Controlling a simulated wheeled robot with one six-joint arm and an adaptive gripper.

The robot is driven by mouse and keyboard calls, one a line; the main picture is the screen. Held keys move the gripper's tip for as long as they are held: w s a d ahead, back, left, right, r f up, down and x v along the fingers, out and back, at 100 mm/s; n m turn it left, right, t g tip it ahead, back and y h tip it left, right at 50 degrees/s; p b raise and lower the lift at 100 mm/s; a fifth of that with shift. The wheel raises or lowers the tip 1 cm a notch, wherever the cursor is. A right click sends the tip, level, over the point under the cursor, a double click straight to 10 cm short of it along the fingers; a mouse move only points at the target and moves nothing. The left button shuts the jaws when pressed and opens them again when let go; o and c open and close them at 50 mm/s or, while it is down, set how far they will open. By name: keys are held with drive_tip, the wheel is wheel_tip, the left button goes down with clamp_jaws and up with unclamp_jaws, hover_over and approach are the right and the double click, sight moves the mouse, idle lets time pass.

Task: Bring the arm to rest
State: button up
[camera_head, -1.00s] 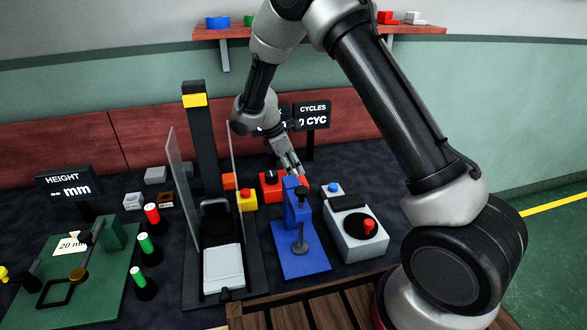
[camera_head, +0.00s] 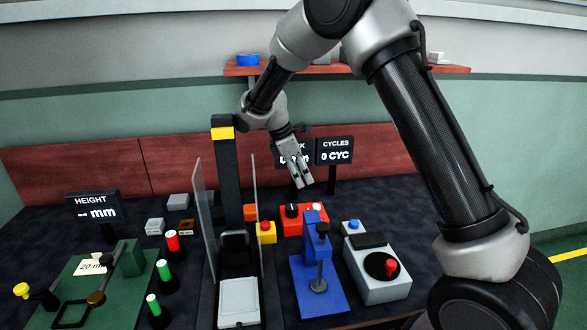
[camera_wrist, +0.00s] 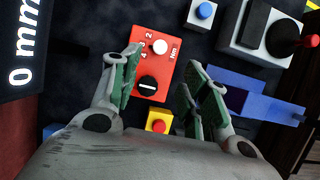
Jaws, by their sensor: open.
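My gripper (camera_head: 302,182) hangs from the arm above the back of the bench, in front of the dark displays. In the wrist view my gripper (camera_wrist: 158,85) is open, with its two green-padded fingers spread apart and nothing between them touching. A red control box (camera_wrist: 153,65) with a black knob and a white button shows below and between the fingers. In the head view the red box (camera_head: 292,222) sits on the bench under the gripper, apart from it.
A black column with clear side panels (camera_head: 228,180) stands left. A green fixture (camera_head: 110,305) is far left. A shelf (camera_head: 350,71) is behind.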

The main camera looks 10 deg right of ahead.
drive_tip(key=s+d+r+m+t+y, duration=0.1)
drive_tip(key=s+d+r+m, duration=0.4)
drive_tip(key=s, duration=0.6)
drive_tip(key=s+d+r+m+t+y, duration=0.2)
drive_tip(key=s+d+r+m, duration=0.4)
drive_tip(key=s, duration=0.5)
drive_tip(key=s+d+r+m+t+y, duration=0.1)
drive_tip(key=s+d+r+m, duration=0.5)
drive_tip(key=s+d, duration=0.3)
drive_tip(key=s, duration=0.3)
drive_tip(key=shift+d+r+m, duration=0.2)
drive_tip(key=shift+d+m, duration=0.1)
drive_tip(key=shift+m, duration=0.1)
